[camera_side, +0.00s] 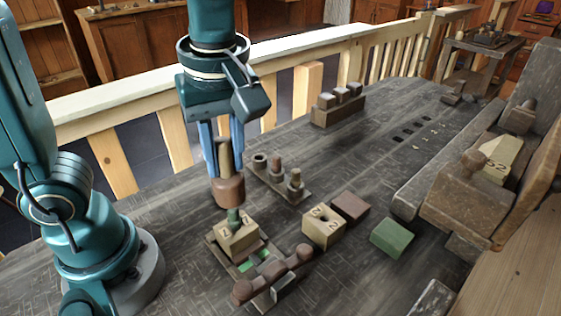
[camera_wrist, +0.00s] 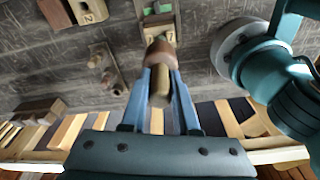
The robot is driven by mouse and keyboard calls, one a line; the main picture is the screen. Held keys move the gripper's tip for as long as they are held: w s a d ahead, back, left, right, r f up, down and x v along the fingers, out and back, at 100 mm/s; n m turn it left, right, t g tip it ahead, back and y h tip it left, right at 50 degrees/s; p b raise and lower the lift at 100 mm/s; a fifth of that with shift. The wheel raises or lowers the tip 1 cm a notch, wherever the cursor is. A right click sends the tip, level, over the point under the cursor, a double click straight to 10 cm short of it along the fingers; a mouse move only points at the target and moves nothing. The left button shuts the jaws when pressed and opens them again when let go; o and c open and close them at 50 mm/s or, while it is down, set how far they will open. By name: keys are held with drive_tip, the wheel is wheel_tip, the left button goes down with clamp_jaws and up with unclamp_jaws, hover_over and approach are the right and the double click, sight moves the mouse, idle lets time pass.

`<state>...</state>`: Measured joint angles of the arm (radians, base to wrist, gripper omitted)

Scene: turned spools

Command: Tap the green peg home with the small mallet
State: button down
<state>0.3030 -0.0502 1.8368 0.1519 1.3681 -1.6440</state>
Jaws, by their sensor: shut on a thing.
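The small mallet has a pale wooden handle (camera_side: 224,153) and a brown head (camera_side: 228,190). My gripper (camera_side: 222,168) is shut on the handle, with the head hanging below the blue fingers. In the wrist view my gripper (camera_wrist: 161,78) holds the mallet, and its head (camera_wrist: 160,54) covers part of the numbered block. The green peg (camera_side: 233,217) stands upright in a pale numbered block (camera_side: 239,240), directly below the mallet head. I cannot tell whether the head touches the peg.
A second numbered block (camera_side: 322,229) with a hole, a red-brown block (camera_side: 350,207) and a green block (camera_side: 391,238) lie to the right. A brown knobbed piece (camera_side: 272,274) is close in front. A board with turned posts (camera_side: 276,178) stands behind. A large wooden vise (camera_side: 480,195) fills the right.

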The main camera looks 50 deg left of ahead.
sight(227, 174)
drive_tip(key=shift+f, duration=0.1)
drive_tip(key=shift+f, duration=1.3)
drive_tip(key=shift+r, duration=0.1)
drive_tip(key=shift+r, duration=1.05)
drive_tip(key=shift+f, duration=1.4)
drive_tip(key=shift+r, duration=1.1)
